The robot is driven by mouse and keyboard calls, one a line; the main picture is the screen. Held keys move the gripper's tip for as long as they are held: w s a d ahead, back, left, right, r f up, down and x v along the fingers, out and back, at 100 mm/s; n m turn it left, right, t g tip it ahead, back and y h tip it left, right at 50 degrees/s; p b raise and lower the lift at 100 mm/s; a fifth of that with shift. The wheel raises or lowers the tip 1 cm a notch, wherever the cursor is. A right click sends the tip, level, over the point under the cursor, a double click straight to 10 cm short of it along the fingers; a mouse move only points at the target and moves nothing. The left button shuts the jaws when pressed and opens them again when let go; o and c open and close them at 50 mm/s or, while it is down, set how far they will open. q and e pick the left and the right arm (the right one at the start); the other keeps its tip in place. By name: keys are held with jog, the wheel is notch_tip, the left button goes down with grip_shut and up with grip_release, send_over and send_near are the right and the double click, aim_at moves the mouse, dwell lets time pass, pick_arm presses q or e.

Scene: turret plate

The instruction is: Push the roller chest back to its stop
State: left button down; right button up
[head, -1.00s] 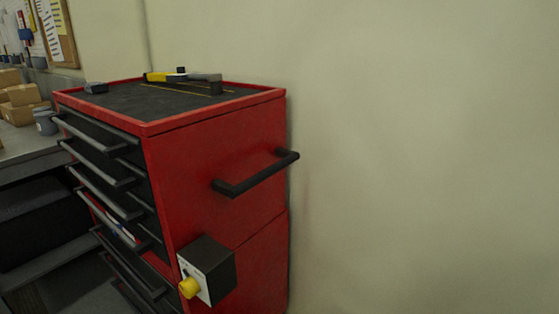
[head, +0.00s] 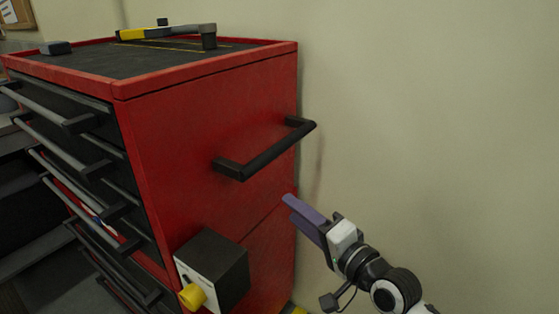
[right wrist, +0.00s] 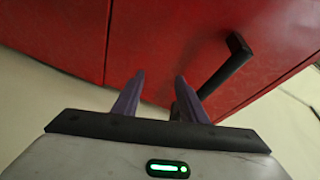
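The red roller chest (head: 210,140) stands close to the wall, with drawer fronts on its left face and a black side handle (head: 265,152) on its right side. My right gripper (head: 290,207) is at the chest's right side, below the handle. In the right wrist view its two purple fingers (right wrist: 159,80) are spread with nothing between them. They point at the red panel (right wrist: 160,45), and the handle (right wrist: 228,65) shows just right of them. I cannot tell whether the fingertips touch the chest. The chest's stop is not visible. My left gripper is not in view.
A box with a yellow knob (head: 192,296) sticks out from the chest's side, low down. A yellow-and-black tool (head: 165,33) and a small dark block (head: 56,47) lie on top. The pale wall (head: 450,120) is behind and to the right, with clear space before it.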

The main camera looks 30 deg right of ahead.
aim_at(287, 149)
jog(key=d+r+m+t, duration=0.3)
jog(key=r+m, duration=0.1)
jog(key=r, duration=0.5)
jog(key=shift+m+h, duration=0.3)
jog(key=x, duration=0.8)
jog(key=shift+w+d, duration=0.1)
jog(key=shift+w, duration=0.95)
grip_shut()
